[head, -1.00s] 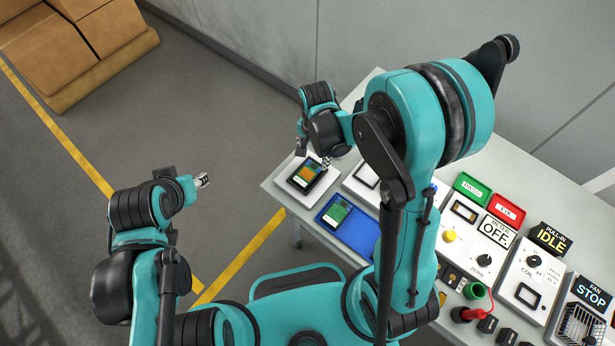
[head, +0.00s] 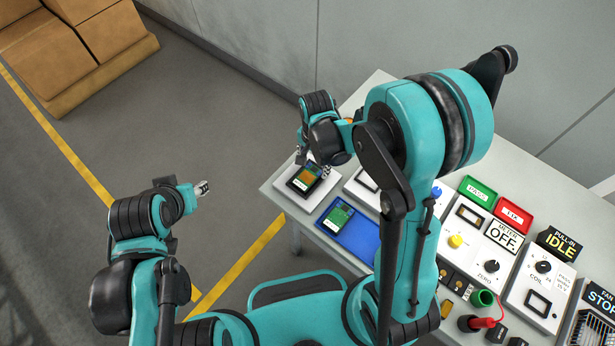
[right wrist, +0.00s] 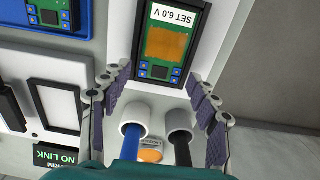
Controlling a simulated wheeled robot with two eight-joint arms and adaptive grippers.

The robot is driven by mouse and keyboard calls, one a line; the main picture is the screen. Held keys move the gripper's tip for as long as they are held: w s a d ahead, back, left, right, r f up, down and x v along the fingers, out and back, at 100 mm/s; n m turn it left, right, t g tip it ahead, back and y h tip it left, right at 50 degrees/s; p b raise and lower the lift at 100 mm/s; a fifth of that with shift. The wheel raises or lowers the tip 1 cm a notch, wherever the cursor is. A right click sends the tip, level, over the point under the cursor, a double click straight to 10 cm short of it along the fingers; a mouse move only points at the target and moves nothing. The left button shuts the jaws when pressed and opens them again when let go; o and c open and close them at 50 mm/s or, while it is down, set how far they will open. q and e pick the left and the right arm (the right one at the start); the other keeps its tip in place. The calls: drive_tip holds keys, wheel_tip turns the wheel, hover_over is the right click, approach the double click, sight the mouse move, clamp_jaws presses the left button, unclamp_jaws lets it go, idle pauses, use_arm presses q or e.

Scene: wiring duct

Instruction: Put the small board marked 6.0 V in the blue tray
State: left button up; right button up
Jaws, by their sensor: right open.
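The small board marked 6.0 V (right wrist: 166,43) has a dark frame, an orange screen and a white label. It lies on a white holder (right wrist: 208,45) with two round sockets, one with a blue cable and one with a dark cable. In the head view the board (head: 306,180) is at the table's near left corner. My right gripper (right wrist: 157,78) is open and empty, its fingers apart over the socket end of the holder. The blue tray (head: 357,236) is beside the holder and holds another board (head: 339,215) with a green screen. My left gripper (head: 203,187) is off the table, its jaws too small to judge.
A white unit (right wrist: 58,107) stands beside the holder. Green (head: 476,192) and red (head: 514,215) trays and several labelled instrument boxes fill the table to the right. My right arm hides part of the table.

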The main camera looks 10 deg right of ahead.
drive_tip(key=shift+f+b, duration=0.75)
drive_tip(key=shift+f, duration=0.15)
idle(0.6)
drive_tip(key=shift+r, duration=0.1)
drive_tip(key=c, duration=0.8)
drive_tip(key=shift+c, duration=0.2)
drive_tip(key=shift+r+p, duration=1.35)
drive_tip(key=shift+r, duration=0.65)
